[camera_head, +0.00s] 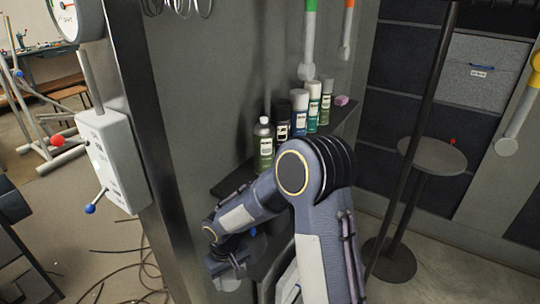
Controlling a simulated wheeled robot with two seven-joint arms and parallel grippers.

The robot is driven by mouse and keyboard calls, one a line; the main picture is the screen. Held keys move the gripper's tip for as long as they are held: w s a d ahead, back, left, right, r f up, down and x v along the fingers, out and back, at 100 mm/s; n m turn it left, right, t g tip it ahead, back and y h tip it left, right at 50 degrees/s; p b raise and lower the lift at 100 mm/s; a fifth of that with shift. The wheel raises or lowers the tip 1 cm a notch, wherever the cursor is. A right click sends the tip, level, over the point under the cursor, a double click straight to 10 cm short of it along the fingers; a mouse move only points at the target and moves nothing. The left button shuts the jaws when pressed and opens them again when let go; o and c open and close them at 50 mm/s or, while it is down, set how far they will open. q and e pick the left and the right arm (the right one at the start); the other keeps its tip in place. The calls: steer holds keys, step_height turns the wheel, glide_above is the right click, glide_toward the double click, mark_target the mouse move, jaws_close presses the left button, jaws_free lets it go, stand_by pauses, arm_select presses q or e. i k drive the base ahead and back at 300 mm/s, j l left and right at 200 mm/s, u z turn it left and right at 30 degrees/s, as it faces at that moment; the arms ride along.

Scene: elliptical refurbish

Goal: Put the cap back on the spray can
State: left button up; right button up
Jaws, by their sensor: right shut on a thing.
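Several spray cans stand in a row on a dark narrow shelf against the grey wall. The nearest, an olive-green spray can (264,148), is upright and has a narrow pale top with no wide cap visible. My right arm bends across the middle, and its gripper (230,274) points down at the lower left, below and left of the cans and apart from them. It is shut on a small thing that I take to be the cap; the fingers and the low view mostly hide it. My left gripper is not in view.
Beside the green can stand a black can (282,122), white-topped cans (299,115) and a pink block (342,100). A metal post and a white switch box (113,160) are at left. A round stool (432,155) stands at right. Cables lie on the floor.

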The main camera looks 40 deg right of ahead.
mark_target(263, 134)
steer(key=k, duration=0.55)
steer(key=z, duration=1.45)
steer(key=i+l, duration=0.2)
steer(key=i, duration=0.35)
steer(key=i+l, duration=0.2)
steer(key=i, duration=0.4)
steer(key=k+z, duration=0.05)
